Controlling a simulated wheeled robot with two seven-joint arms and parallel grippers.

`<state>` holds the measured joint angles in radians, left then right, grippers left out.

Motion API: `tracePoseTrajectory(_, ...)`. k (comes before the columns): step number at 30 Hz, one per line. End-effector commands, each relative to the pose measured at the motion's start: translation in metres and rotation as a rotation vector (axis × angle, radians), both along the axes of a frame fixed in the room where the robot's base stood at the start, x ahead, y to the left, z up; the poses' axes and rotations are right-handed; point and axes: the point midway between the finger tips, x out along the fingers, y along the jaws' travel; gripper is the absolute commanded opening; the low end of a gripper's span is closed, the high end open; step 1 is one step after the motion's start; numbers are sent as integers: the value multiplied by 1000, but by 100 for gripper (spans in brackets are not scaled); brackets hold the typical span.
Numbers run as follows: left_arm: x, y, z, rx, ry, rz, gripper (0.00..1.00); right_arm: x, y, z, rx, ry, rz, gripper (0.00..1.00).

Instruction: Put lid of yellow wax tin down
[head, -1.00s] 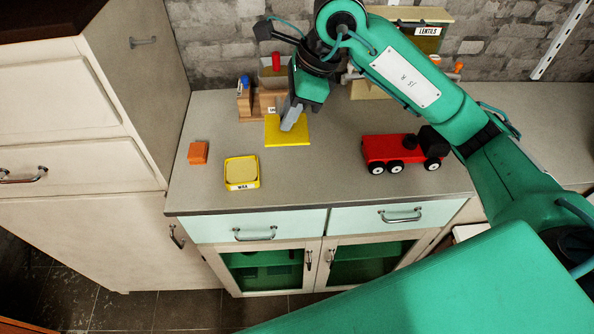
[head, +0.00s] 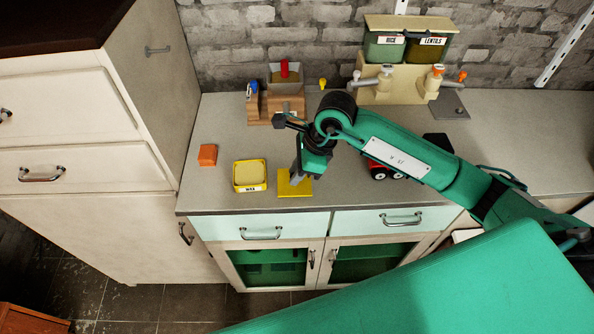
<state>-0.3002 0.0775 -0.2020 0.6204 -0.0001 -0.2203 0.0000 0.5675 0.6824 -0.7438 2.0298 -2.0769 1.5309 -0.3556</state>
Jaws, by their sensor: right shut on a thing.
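The yellow wax tin (head: 250,175) stands open on the worktop, with pale yellow wax showing and a "WAX" label on its front. Its lid (head: 290,190) is a flat yellow square to the right of the tin, near the worktop's front edge. My right gripper (head: 300,175) is shut on the lid's rear right part, from above. The lid looks level and at or very close to the worktop; I cannot tell whether it touches. My left gripper is not in view.
An orange block (head: 208,155) lies left of the tin. A red toy truck (head: 381,170) is partly hidden behind my right arm. A wooden holder (head: 270,104) and a dispenser with jars (head: 393,90) stand at the back. Bare worktop (head: 225,115) lies behind the tin.

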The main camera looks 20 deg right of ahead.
Motion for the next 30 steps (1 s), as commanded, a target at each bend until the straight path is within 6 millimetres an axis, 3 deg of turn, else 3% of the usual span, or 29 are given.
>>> tracePoseTrajectory(3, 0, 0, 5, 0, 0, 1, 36, -1, 0, -11, 0, 2, -1, 0)
tracePoseTrajectory(14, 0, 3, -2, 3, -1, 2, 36, 0, 0, -17, 0, -1, 0, 0)
tracePoseTrajectory(15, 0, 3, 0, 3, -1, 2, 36, 0, 0, -15, 0, 0, 0, 26)
tracePoseTrajectory(17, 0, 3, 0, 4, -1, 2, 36, 0, 0, -14, 0, 0, 0, 38)
tracePoseTrajectory(30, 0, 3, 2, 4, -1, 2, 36, 0, -2, -8, -1, -3, 0, 40)
